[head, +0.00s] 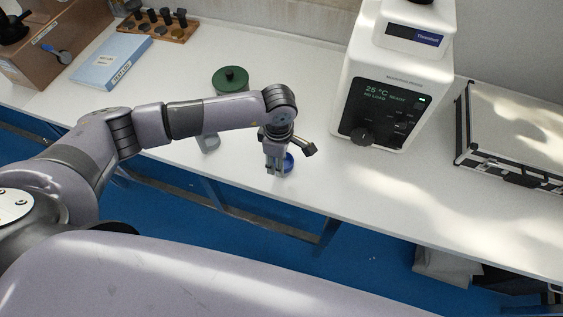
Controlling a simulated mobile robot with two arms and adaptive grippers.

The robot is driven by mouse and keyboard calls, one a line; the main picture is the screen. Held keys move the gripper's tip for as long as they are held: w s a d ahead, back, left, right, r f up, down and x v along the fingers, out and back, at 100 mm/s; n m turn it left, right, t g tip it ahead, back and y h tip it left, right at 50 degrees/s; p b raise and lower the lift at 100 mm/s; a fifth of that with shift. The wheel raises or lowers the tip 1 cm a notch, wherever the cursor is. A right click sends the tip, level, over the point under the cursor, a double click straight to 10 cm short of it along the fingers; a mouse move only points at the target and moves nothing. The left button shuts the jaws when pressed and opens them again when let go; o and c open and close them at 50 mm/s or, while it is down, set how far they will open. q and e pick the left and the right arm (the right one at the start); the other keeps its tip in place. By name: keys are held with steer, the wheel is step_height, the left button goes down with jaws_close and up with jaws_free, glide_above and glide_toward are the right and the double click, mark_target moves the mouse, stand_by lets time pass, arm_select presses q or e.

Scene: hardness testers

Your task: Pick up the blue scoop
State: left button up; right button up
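Whether the fingers are apart or closed on the scoop does not show clearly. My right gripper is out of view.
The bench (330,185) also holds a white tester (390,80), a silver case (515,130), a green lidded jar (231,79), a small grey object (208,143), a blue-white box (112,62), and a wooden rack (158,27). A brown box (62,35) stands far left.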

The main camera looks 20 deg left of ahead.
arm_select(q)
jaws_close()
stand_by(0.3)
steer(key=shift+r, duration=0.1)
